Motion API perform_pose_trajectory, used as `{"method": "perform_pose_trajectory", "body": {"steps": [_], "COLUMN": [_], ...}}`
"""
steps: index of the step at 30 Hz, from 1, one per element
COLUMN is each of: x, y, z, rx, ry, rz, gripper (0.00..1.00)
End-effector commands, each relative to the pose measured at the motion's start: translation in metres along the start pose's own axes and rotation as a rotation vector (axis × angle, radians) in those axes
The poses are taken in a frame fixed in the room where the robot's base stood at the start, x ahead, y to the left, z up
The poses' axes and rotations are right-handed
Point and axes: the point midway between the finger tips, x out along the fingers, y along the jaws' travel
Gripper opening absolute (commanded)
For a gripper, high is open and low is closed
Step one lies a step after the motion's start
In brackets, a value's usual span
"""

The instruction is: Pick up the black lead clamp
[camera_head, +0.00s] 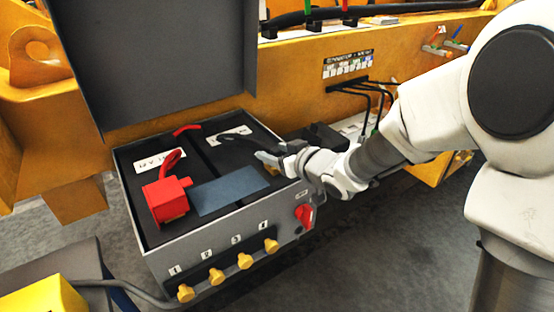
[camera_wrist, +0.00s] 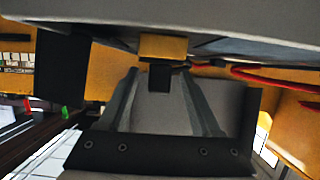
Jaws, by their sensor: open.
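In the head view, my gripper (camera_head: 266,158) reaches in from the right over the right side of an open grey box. A black lead (camera_head: 238,138) arcs up to my fingers from the left; the clamp at its end is mostly hidden by the gripper. In the wrist view, my gripper (camera_wrist: 158,84) has its two grey fingers apart, with a small black block (camera_wrist: 159,78) between their far ends. The block may be the black lead clamp; contact cannot be told. A brass-yellow block (camera_wrist: 163,47) sits just beyond it.
The grey box (camera_head: 215,240) has its dark lid (camera_head: 165,55) raised behind. Inside, a red clamp (camera_head: 167,199) stands left beside a blue-grey plate (camera_head: 230,194). A yellow machine wall (camera_head: 300,80) stands behind.

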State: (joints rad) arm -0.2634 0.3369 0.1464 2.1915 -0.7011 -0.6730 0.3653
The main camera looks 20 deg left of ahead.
Motion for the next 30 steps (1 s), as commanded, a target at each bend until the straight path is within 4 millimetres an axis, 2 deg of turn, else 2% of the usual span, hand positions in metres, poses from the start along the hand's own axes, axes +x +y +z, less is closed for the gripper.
{"method": "perform_pose_trajectory", "body": {"steps": [3, 6, 15, 26, 30], "x": [0.017, 0.026, 0.029, 0.029, 0.029], "y": [0.001, 0.001, 0.001, 0.001, 0.001], "z": [-0.001, -0.001, -0.001, -0.001, -0.001], "rx": [0.000, 0.001, 0.000, 0.000, 0.000], "ry": [-0.001, -0.001, 0.000, 0.000, 0.000], "rz": [-0.002, -0.001, 0.000, 0.000, 0.000], "gripper": [0.65, 0.65, 0.65, 0.00, 0.00]}}
